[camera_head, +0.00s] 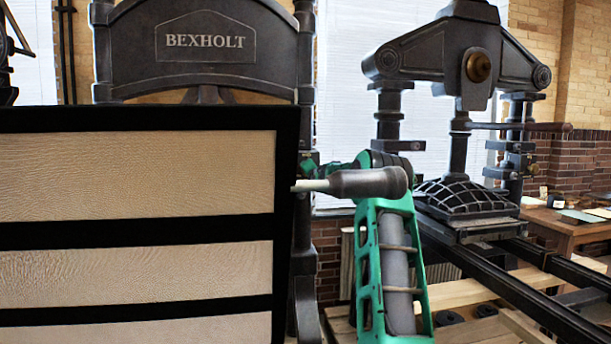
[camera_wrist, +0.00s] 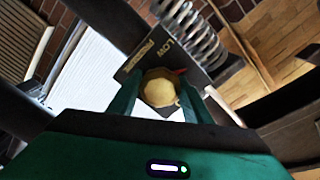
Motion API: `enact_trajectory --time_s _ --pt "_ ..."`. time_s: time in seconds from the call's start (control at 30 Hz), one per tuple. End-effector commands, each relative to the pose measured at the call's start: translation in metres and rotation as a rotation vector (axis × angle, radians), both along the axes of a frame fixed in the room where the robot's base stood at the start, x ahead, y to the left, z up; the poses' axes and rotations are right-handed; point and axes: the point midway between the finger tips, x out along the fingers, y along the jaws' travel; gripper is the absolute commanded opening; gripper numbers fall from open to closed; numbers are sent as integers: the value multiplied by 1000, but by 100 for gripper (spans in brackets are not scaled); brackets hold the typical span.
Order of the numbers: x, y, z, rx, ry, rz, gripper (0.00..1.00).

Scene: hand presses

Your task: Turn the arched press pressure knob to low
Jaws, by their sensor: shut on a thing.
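The arched press (camera_head: 205,41), dark iron with a BEXHOLT plate, stands at the left of the head view. Its pressure knob (camera_wrist: 160,92), round and pale brass, shows in the wrist view on a dark plate (camera_wrist: 150,56) lettered LOW and PRESSURE. A small red mark (camera_wrist: 181,71) sits at the knob's upper right edge; LOW lies above the knob. My gripper (camera_wrist: 161,82) has one green finger on each side of the knob and is shut on it. In the head view the knob is hidden and the gripper is not clearly visible.
A black-framed panel (camera_head: 140,231) fills the lower left. A dark handle (camera_head: 370,183) with a pale rod end stands across my green arm. A second press (camera_head: 465,60) with rails is at the right. In the wrist view a coil spring (camera_wrist: 195,30) is close above the knob.

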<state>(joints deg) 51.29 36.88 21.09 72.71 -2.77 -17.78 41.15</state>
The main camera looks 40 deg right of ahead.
Motion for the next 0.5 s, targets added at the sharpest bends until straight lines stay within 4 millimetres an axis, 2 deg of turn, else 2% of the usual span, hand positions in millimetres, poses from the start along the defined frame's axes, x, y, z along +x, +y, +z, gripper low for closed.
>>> enact_trajectory --time_s 0.03,0.5 --pt "2 2 -7 -31 32 4 22" --pt "2 2 -7 -410 265 6 22"
